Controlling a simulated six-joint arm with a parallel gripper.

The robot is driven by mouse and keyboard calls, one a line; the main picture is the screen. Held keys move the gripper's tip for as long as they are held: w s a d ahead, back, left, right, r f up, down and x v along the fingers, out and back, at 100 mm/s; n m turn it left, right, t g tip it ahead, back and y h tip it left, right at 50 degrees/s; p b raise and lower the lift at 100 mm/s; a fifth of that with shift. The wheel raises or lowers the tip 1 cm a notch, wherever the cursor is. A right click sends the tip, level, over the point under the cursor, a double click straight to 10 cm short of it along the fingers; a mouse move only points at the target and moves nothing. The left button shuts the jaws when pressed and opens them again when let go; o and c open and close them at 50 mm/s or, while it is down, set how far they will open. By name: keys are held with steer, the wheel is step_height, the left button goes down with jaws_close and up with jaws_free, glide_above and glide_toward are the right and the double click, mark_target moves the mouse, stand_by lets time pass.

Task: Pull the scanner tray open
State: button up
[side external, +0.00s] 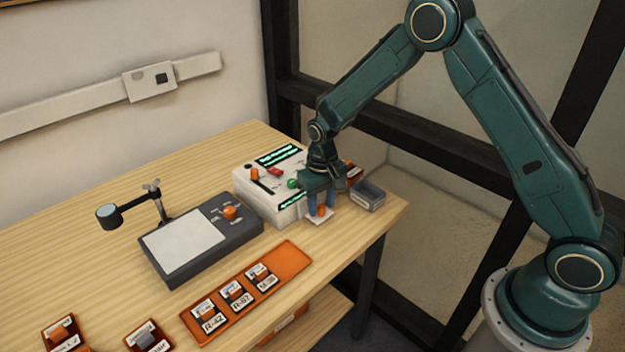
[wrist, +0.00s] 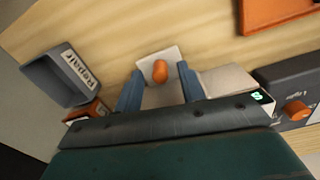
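The scanner (side external: 258,205) is a white box with green lit displays, standing near the table's right end. Its pale scanner tray (side external: 319,221) shows beyond the scanner's front under my gripper, with an orange knob (side external: 321,210) on top. In the wrist view the scanner tray (wrist: 145,59) and the orange knob (wrist: 160,70) lie between and slightly ahead of my blue fingertips. My gripper (wrist: 160,72) points down at the tray, its fingers apart with a gap on both sides of the knob. My gripper (side external: 321,207) hides part of the scanner's front in the side view.
A grey bin labelled Repair (wrist: 47,82) stands close beside my gripper; it shows too in the side view (side external: 369,196). A dark light-table unit (side external: 190,266) with a magnifier (side external: 109,216) is left. An orange rack (side external: 291,262) holds labelled boxes in front. Bare wood lies between.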

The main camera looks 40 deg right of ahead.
steer(key=shift+f, duration=0.4)
jaws_close()
steer(key=shift+s, duration=4.5)
jaws_free()
